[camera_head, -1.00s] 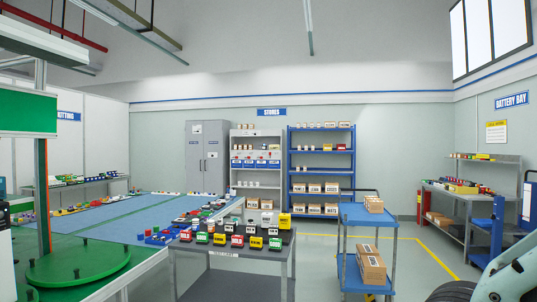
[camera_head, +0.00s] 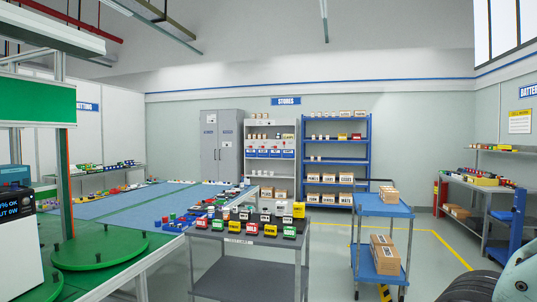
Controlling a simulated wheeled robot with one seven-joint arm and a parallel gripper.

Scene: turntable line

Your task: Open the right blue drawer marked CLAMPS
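A row of small blue drawers (camera_head: 262,154) with white labels sits at mid height in the light grey shelf unit under the STORES sign, at the far wall. The rightmost blue drawer (camera_head: 288,154) is at the right end of that row. The labels are too small to read, so I cannot confirm which says CLAMPS. The drawer fronts look flush and closed.
A grey cart (camera_head: 248,243) with colored blocks stands in front of the shelf unit. A blue trolley (camera_head: 380,208) with cartons is to its right. A grey cabinet (camera_head: 221,142) and a blue rack (camera_head: 336,119) flank the unit. Floor is open right of the trolley.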

